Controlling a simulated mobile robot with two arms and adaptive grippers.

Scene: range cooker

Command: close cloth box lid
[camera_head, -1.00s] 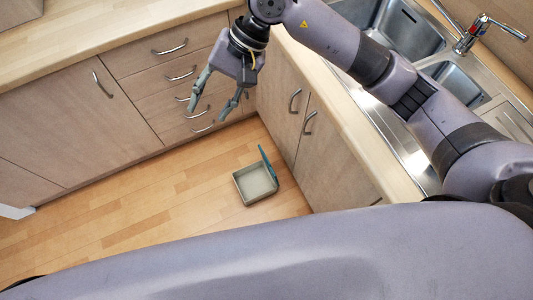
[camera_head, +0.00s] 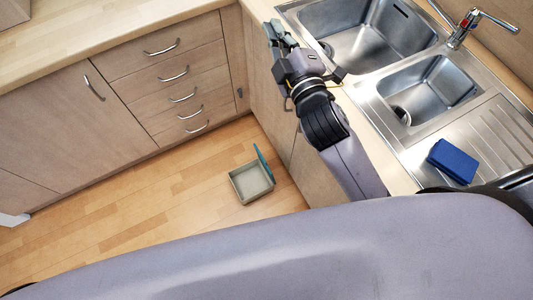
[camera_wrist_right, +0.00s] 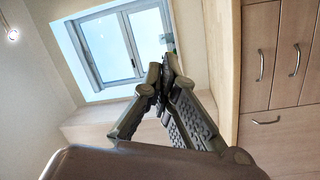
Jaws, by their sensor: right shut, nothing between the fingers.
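The cloth box (camera_head: 252,184) stands on the wooden floor in the head view, an open-topped box with pale inner walls. Its teal lid (camera_head: 264,163) stands up from the far right side, so the box is open. My right gripper (camera_head: 270,30) is well above and beyond the box, beside the counter edge near the sink. Its fingers are shut and hold nothing; they meet at the tips in the right wrist view (camera_wrist_right: 163,80). The box is not in the right wrist view. My left gripper is in neither view.
Drawers (camera_head: 180,90) and cabinet doors line the left and right of the floor. The counter on the right holds a double sink (camera_head: 365,35) with a tap (camera_head: 460,30) and a blue item (camera_head: 453,161). The floor left of the box is clear.

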